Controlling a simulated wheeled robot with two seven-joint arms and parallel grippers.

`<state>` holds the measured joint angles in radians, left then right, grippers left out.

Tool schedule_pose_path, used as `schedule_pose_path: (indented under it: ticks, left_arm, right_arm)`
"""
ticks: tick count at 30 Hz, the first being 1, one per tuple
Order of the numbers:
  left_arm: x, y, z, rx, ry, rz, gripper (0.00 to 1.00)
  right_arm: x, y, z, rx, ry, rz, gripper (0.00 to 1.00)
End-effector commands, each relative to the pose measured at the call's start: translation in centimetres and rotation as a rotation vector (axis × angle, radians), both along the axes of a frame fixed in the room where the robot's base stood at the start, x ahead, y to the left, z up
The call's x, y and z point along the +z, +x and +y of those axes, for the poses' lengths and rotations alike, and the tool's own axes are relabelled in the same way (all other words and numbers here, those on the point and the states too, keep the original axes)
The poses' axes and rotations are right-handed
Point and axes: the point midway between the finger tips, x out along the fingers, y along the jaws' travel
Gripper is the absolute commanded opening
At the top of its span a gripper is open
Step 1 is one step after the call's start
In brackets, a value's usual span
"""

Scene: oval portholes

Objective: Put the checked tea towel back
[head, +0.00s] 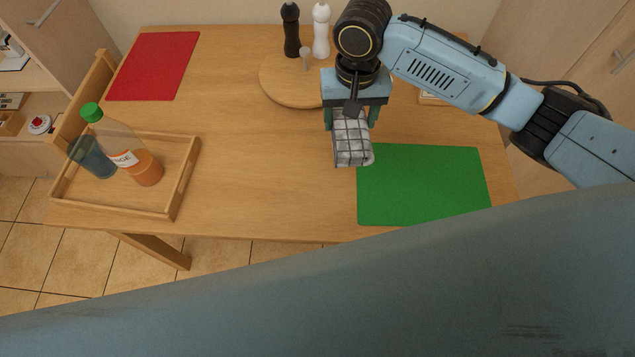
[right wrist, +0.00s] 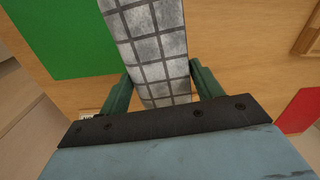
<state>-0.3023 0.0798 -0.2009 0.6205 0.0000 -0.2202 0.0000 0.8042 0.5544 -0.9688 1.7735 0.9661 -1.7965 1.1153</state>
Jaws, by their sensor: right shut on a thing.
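The checked tea towel (head: 352,142) is a folded white-grey cloth with dark grid lines. My right gripper (head: 350,118) is shut on it and holds it over the table, by the top left corner of the green mat. In the right wrist view the towel (right wrist: 150,45) runs between the two green fingers of the gripper (right wrist: 163,90). I cannot tell how high it hangs above the table. My left gripper does not show; a large blue-grey part of my own body fills the bottom of the head view.
A green mat (head: 425,188) lies at the right, a red mat (head: 152,66) at the far left. The table's middle is clear.

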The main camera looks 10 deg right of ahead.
Motion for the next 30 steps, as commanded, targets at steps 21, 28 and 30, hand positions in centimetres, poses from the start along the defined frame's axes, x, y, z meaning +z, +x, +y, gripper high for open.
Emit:
schedule_pose_path:
  ticks: [21,28,30]
  left_arm:
    - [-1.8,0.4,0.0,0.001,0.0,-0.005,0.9]
    - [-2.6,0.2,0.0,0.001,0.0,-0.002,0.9]
    - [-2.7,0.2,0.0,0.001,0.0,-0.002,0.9]
  right_arm:
    - [-13.7,-1.2,3.7,-0.114,-0.011,0.0,0.47]
    - [-16.8,-1.2,3.7,-0.114,-0.012,0.001,0.47]
    - [-17.2,-1.2,3.7,-0.113,-0.011,0.0,0.47]
